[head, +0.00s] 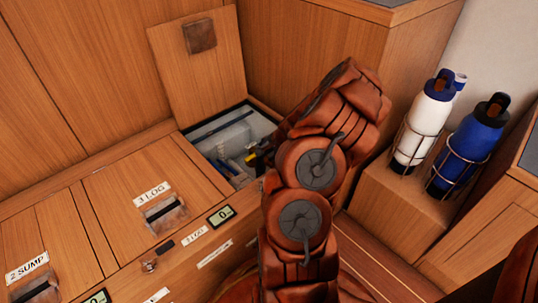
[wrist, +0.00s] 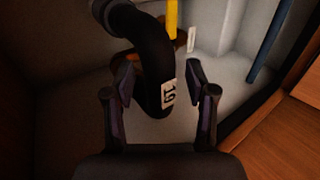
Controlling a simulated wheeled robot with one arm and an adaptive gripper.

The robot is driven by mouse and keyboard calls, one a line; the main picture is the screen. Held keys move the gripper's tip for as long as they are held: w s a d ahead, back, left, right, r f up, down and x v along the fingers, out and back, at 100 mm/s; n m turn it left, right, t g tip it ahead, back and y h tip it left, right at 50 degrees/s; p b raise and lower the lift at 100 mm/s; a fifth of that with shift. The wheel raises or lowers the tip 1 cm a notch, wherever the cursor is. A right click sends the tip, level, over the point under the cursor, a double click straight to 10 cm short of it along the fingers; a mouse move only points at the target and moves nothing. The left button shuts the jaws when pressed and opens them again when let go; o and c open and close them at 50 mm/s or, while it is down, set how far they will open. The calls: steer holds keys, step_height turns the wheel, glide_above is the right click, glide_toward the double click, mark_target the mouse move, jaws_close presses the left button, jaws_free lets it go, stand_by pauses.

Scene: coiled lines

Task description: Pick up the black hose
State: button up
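In the wrist view a thick black hose (wrist: 152,48) curves down from a dark collar at the upper left. A white tag (wrist: 168,93) with dark figures is on its lower part. My gripper (wrist: 160,78) is open, with one finger on each side of the hose and a small gap on both sides. In the head view my gripper (head: 256,160) reaches into the open bin (head: 232,133) and is partly hidden by my arm. I cannot pick out the hose clearly there.
A yellow bar (wrist: 172,18) and a blue line (wrist: 271,40) are near the hose. The bin's raised wooden lid (head: 200,75) stands behind it. The closed 3 LOG hatch (head: 140,190) is at left. White (head: 422,125) and blue (head: 468,148) bottles stand in holders at right.

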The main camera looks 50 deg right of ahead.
jaws_close()
steer(key=shift+r, duration=0.1)
stand_by(0.4)
step_height(320, 180, up, 10)
steer(key=p, duration=0.4)
steer(key=shift+p, duration=0.4)
stand_by(0.4)
